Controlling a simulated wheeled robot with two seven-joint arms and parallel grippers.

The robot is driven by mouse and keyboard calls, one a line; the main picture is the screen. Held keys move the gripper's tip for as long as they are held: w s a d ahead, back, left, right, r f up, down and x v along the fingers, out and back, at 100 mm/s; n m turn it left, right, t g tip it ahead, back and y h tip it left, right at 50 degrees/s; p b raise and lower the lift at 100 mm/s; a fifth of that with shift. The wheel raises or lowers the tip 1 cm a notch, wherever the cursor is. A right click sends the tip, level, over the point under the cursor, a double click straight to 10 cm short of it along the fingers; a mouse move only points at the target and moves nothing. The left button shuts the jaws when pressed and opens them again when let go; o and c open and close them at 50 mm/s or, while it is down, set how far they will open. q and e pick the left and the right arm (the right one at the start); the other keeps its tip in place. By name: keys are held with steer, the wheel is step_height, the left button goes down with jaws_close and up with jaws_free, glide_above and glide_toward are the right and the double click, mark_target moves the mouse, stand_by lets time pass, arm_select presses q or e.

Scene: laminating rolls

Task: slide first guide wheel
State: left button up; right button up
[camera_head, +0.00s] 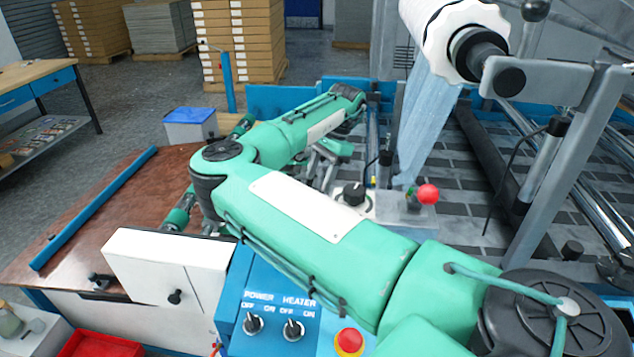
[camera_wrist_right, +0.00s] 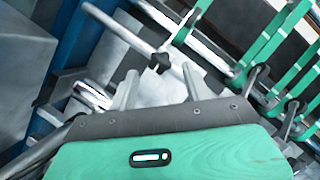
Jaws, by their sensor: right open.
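My right gripper (camera_head: 318,168) shows small in the head view, below the far end of my right forearm and partly hidden behind the upper arm. In the right wrist view its two grey fingers (camera_wrist_right: 160,87) are apart, with nothing held between them. A small dark star-shaped knob (camera_wrist_right: 160,61) on a pale metal rod (camera_wrist_right: 115,25) shows just beyond the fingertips, roughly between them. I cannot tell whether a finger touches it. No guide wheel can be made out clearly in the head view, where my arm covers that area. My left gripper is not in view.
A white film roll (camera_head: 445,35) hangs at the upper right, its film running down. A control panel (camera_head: 290,310) with switches and red buttons lies under my arm. A brown table (camera_head: 110,215) with a blue bar (camera_head: 95,205) is at left. Green bars (camera_wrist_right: 275,60) stand right in the wrist view.

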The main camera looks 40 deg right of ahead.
steer(key=shift+x, duration=0.95)
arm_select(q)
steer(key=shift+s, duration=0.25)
arm_select(e)
steer(key=shift+a+f, duration=0.15)
steer(key=shift+f, duration=0.2)
